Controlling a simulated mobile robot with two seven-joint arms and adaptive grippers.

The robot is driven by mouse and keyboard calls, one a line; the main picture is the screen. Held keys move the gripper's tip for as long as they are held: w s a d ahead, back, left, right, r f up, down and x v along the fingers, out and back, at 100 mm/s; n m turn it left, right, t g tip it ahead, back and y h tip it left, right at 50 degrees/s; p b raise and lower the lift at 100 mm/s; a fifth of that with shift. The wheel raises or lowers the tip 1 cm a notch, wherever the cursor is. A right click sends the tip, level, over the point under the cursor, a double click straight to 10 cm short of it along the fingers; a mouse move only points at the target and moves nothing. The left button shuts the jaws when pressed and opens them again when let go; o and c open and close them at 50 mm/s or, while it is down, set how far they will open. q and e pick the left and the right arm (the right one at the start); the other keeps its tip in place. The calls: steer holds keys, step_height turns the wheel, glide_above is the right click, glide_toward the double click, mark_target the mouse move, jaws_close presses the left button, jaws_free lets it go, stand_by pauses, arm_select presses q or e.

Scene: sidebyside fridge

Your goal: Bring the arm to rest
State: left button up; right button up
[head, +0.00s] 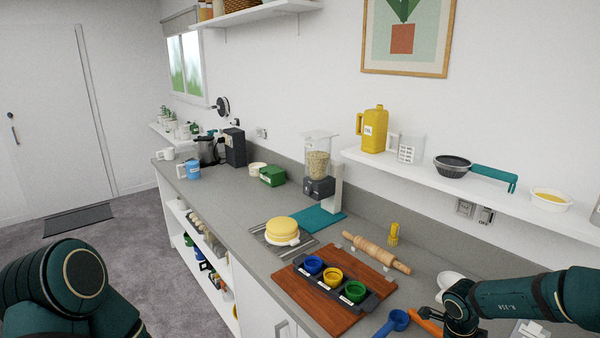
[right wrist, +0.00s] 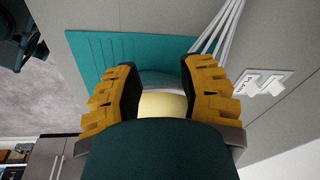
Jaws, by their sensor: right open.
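My right arm (head: 515,297) comes in from the right in the head view, low over the near right of the counter. In the right wrist view my right gripper (right wrist: 158,88) is open, its two yellow-and-black fingers apart. A pale yellow rounded thing with a grey rim (right wrist: 163,104) shows between the fingers. The gripper's body hides part of it, and I cannot tell whether the fingers touch it. My left arm (head: 75,285) shows at the lower left of the head view; its gripper is out of frame.
A wooden board (head: 325,316) carries a dark tray of blue, yellow and green cups. A rolling pin (head: 375,253), blue scoop (head: 394,322) and white bowl (head: 449,279) lie nearby. A ridged teal mat (right wrist: 90,55) shows in the wrist view. A wall shelf (head: 430,177) runs above the counter.

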steer(key=a+f+n+t, duration=0.1)
steer(key=a+n, duration=0.1)
steer(key=a+f+n+t+h, duration=0.1)
steer(key=a+n, duration=0.1)
steer(key=a+f+n+t, duration=0.1)
steer(key=a+n, duration=0.1)
steer(key=n, duration=0.1)
steer(key=shift+f, duration=0.35)
steer(key=a+f+n, duration=0.1)
steer(key=a+n, duration=0.1)
steer(key=s+a+f+n+t+y, duration=0.1)
steer(key=a+n, duration=0.1)
steer(key=a, duration=0.1)
steer(key=s+a+n, duration=0.1)
steer(key=a+n, duration=0.1)
steer(key=a, duration=0.1)
steer(key=shift+a+f+t+y, duration=0.2)
steer(key=shift+f+t+y, duration=0.2)
steer(key=s+a+f+n+g+y, duration=0.3)
steer(key=s+a+n+y, duration=0.2)
steer(key=s+a+n, duration=0.7)
steer(key=s+a+f+m+b, duration=0.1)
steer(key=s+f+b, duration=0.2)
steer(key=f+b, duration=0.7)
steer(key=shift+a+f+m+b, duration=0.35)
steer(key=shift+f+m+b, duration=0.05)
steer(key=shift+f, duration=0.15)
